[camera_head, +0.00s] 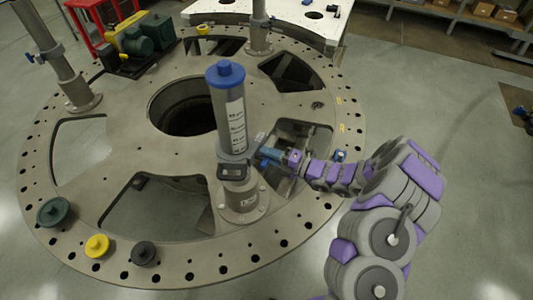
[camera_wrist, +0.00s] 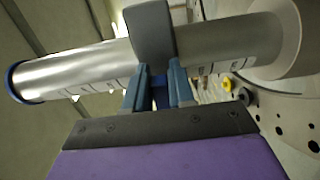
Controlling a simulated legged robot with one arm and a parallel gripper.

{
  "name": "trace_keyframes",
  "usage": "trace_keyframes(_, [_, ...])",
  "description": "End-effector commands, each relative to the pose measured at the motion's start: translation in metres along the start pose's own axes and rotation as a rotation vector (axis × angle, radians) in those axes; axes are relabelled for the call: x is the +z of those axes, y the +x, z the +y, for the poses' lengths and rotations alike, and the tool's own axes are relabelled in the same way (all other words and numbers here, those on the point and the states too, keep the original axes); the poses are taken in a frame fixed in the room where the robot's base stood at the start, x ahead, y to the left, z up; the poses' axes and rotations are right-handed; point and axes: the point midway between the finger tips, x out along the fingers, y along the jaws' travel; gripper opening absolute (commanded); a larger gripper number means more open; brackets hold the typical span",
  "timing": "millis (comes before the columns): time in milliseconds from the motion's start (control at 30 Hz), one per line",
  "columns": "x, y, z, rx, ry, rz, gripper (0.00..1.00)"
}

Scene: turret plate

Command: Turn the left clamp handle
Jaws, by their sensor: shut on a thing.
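A grey column with a blue cap (camera_head: 225,72) and scale marks stands upright on the round turret plate (camera_head: 110,255). A dark grey clamp (camera_head: 234,171) sits around its lower part; in the wrist view the clamp (camera_wrist: 150,32) crosses the column. My gripper (camera_head: 268,157) is at the right side of this clamp. In the wrist view my gripper (camera_wrist: 160,85) has its two blue fingers on either side of a small dark blue clamp handle (camera_wrist: 160,98), shut on it. The fingers cover most of the handle, so its angle is hard to tell.
Green, yellow (camera_head: 97,245) and black knobs lie on the near left rim. The plate has large openings. A green motor unit (camera_head: 140,38) stands at the back left.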

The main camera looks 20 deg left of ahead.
Motion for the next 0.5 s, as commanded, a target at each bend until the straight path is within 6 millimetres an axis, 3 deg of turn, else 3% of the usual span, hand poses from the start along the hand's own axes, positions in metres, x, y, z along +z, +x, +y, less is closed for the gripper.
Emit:
trace_keyframes(400, [0.0022, -0.0018, -0.0015, -0.003, 0.007, -0.006, 0.00])
trace_keyframes(433, [0.0022, -0.0017, -0.0015, -0.003, 0.007, -0.006, 0.25])
trace_keyframes(500, [0.0020, -0.0017, -0.0014, -0.003, 0.007, -0.005, 0.31])
